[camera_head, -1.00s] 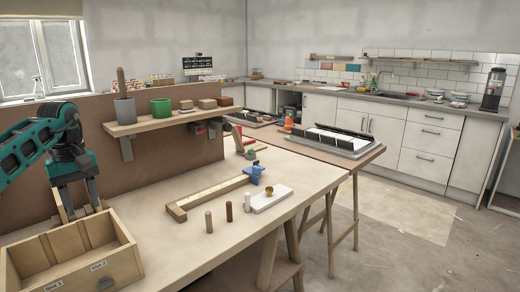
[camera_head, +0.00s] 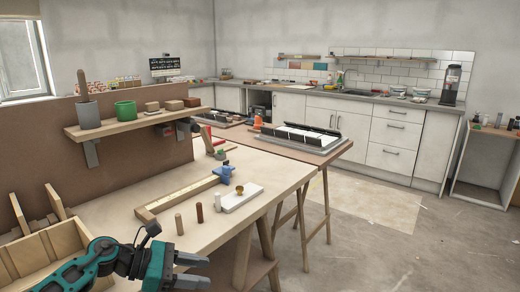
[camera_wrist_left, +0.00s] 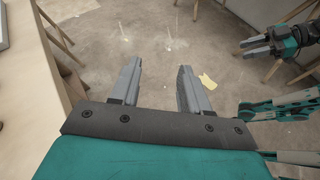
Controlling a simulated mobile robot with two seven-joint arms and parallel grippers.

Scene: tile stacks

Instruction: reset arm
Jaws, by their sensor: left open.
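My left gripper (camera_head: 203,271) is low at the front of the head view, with its teal arm coming in from the left past the wooden drawer box (camera_head: 60,243). Its two grey fingers are apart and empty. In the left wrist view the same fingers (camera_wrist_left: 157,87) stand apart over bare concrete floor.
The workbench (camera_head: 110,208) carries a wooden rail (camera_head: 180,197) with a blue clamp (camera_head: 224,172), a white block (camera_head: 242,198) and small pegs (camera_head: 199,212). A shelf (camera_head: 130,125) with pots is behind. Trestle legs (camera_head: 262,240) stand at right; floor beyond is mostly clear.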

